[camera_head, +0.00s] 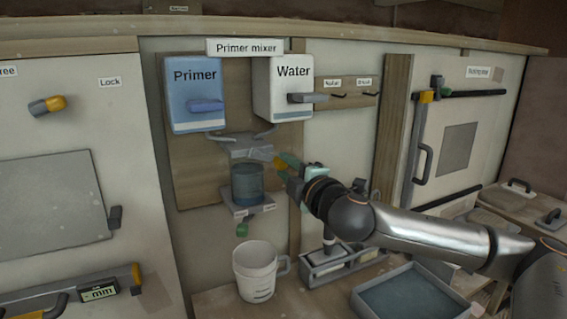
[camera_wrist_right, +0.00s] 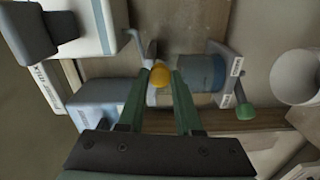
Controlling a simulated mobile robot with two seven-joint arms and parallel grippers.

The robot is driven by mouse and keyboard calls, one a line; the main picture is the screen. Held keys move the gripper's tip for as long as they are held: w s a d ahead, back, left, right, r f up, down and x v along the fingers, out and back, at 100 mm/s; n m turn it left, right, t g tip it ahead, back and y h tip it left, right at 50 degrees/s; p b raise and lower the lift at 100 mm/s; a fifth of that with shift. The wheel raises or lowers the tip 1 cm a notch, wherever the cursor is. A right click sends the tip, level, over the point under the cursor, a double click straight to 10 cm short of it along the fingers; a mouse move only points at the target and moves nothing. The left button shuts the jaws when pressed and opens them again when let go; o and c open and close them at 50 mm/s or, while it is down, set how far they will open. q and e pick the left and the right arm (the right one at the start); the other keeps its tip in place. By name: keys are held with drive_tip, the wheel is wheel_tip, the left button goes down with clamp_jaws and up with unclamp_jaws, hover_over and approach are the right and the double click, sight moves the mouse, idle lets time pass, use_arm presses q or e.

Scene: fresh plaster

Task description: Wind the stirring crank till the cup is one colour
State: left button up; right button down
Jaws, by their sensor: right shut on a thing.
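The stirring crank's yellow knob (camera_head: 279,163) sits at the right of the grey mixer funnel (camera_head: 246,147), above the cup. My right gripper (camera_head: 286,168) comes in from the right and is shut on this knob. In the right wrist view the knob (camera_wrist_right: 160,76) lies between the green fingertips (camera_wrist_right: 160,80). The cup (camera_head: 247,184) is see-through with dark grey-blue contents, upright on a small shelf under the funnel. The cup (camera_wrist_right: 203,73) looks blue-grey in the wrist view; any streaks are too small to tell. My left gripper is not in view.
A blue Primer box (camera_head: 193,75) and a white Water box (camera_head: 283,75), each with a lever, hang above. A green knob (camera_head: 242,230) hangs under the cup shelf. A white bucket (camera_head: 256,272), a grey caddy (camera_head: 345,262) and a tray (camera_head: 360,300) stand below.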

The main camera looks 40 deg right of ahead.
wheel_tip(320, 180, up, 6)
drive_tip(key=a+n+p, duration=0.3)
drive_tip(key=n+p, duration=0.6)
drive_tip(key=n, duration=0.8)
drive_tip(key=shift+w+a+f+n, duration=0.25)
drive_tip(key=shift+a+n, duration=0.6)
drive_tip(key=shift+n, duration=1.65)
drive_tip(key=shift+w+a+f+n, duration=0.1)
drive_tip(key=shift+w+a+n, duration=0.5)
drive_tip(key=shift+n, duration=1.9)
drive_tip(key=shift+w+a+f+n, duration=0.15)
drive_tip(key=shift+a+n, duration=0.9)
drive_tip(key=shift+n, duration=1.45)
